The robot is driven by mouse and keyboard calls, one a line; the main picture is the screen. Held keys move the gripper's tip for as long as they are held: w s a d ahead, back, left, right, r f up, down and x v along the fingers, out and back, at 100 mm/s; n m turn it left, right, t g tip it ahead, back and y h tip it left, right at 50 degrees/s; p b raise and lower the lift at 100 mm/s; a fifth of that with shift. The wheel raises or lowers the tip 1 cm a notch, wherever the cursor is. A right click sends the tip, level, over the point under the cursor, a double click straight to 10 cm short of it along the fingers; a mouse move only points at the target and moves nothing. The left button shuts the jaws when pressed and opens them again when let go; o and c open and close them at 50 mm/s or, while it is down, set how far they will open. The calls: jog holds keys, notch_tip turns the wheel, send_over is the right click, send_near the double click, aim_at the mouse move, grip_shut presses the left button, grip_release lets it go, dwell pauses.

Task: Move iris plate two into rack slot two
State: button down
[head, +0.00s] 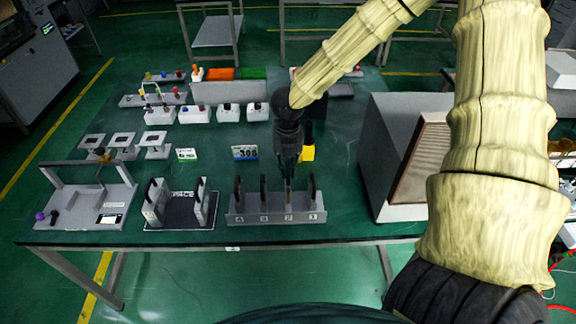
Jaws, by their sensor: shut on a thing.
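A grey rack (277,219) with small numbered labels on its front stands near the table's front edge. My gripper (288,165) points down over the rack and is shut on a thin upright plate (289,192). This plate is at the third position from the left, whose label looks like a 2. Its lower edge is at the rack, but I cannot tell whether it is fully seated. Other dark upright plates stand in the rack: one at the left end (238,190), one beside it (263,188), and one at the right end (312,187). My gripper hides the held plate's top.
A black-based holder with two grey uprights (205,208) stands left of the rack. A grey frame fixture (112,207) is farther left. A large grey box with a brown grille (388,150) stands to the right.

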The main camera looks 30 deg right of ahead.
jog(key=shift+f+b, duration=2)
jog(key=shift+f, duration=1.6)
dwell(1.3)
jog(key=c, duration=1.5)
grip_release()
jog(key=shift+o, duration=0.2)
jog(key=shift+r, duration=0.1)
notch_tip(320, 180, up, 12)
jog(key=shift+f, duration=0.1)
